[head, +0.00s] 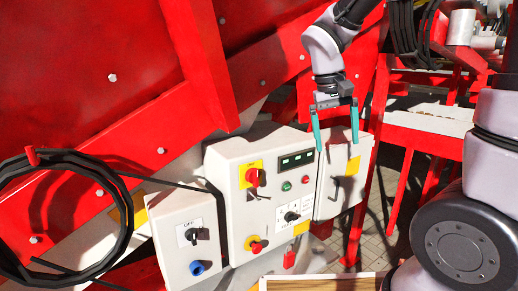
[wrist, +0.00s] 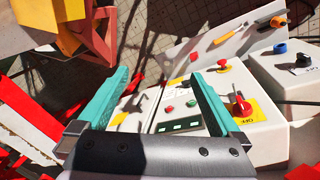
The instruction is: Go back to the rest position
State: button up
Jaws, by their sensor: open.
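My gripper (head: 334,126) is open and empty, with its two teal fingers pointing down. In the head view it hangs in front of the top right part of the white control box (head: 232,160). In the wrist view my gripper (wrist: 160,100) spreads its fingers on either side of the box's top, with the display (wrist: 180,125) between them. The box carries a red switch on a yellow plate (head: 252,177), a green button, a red button, a black selector (head: 291,216) and a red stop button (head: 255,245).
A smaller white box (head: 190,245) with a black switch and blue socket stands at the left. A black coiled cable (head: 122,205) hangs beside it. Red machine panels (head: 90,75) rise behind. A red frame (head: 425,135) stands at the right. A wooden edge (head: 325,283) lies at the bottom.

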jog(key=s+d+r+m+t+y, duration=0.2)
jog(key=s+r+t, duration=0.1)
jog(key=r, duration=0.2)
jog(key=s+d+r+m+t+y, duration=0.2)
jog(key=s+d+r+t, duration=0.1)
jog(key=r, duration=0.3)
jog(key=shift+s+d+t+y, duration=0.3)
jog(key=shift+s+d, duration=0.05)
jog(key=shift+s, duration=0.4)
jog(key=shift+r, duration=0.1)
dwell(0.7)
